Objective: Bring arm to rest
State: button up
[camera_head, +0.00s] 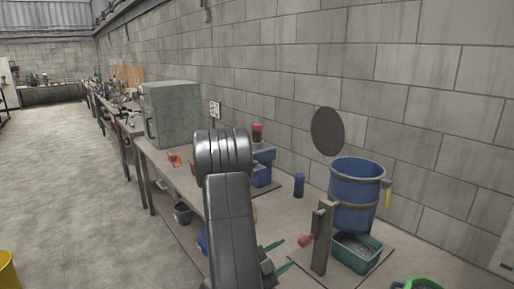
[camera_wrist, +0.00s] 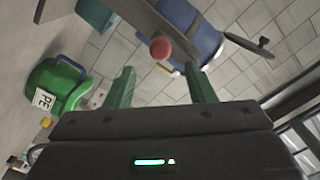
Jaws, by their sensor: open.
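My dark grey arm (camera_head: 231,225) rises over the workbench in the head view, bent at its rounded top joint. My gripper (camera_head: 277,256) shows only as two green fingers low beside the arm, left of a red-knobbed lever. In the wrist view my gripper (camera_wrist: 159,68) has its two green fingers spread apart with nothing between them. The red knob (camera_wrist: 161,48) shows beyond the gap between the fingertips; I cannot tell how far away it is. The gripper's body is mostly hidden behind the arm in the head view.
A blue drum (camera_head: 354,190) stands over a teal tray (camera_head: 366,264) of grey pieces, with the lever's post (camera_head: 322,238) beside it. A green container (camera_head: 422,284) is at the lower right. A grey-green cabinet (camera_head: 172,113) stands farther along the bench.

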aim_at(302, 240)
jog(key=v, duration=0.4)
jog(key=p+x, duration=0.2)
jog(key=x, duration=1.1)
jog(key=shift+d+r, duration=0.1)
jog(key=shift+r, duration=0.05)
jog(key=shift+w+f+m+b, duration=0.35)
jog(key=shift+w+m+b, duration=0.35)
jog(key=shift+m+b, duration=0.1)
jog(key=w+a+r+m+b, duration=0.3)
jog(key=m+b, duration=0.4)
jog(key=m, duration=0.3)
jog(key=shift+w+a+r, duration=0.25)
jog(key=shift+w+r, duration=0.2)
jog(key=shift+r, duration=0.05)
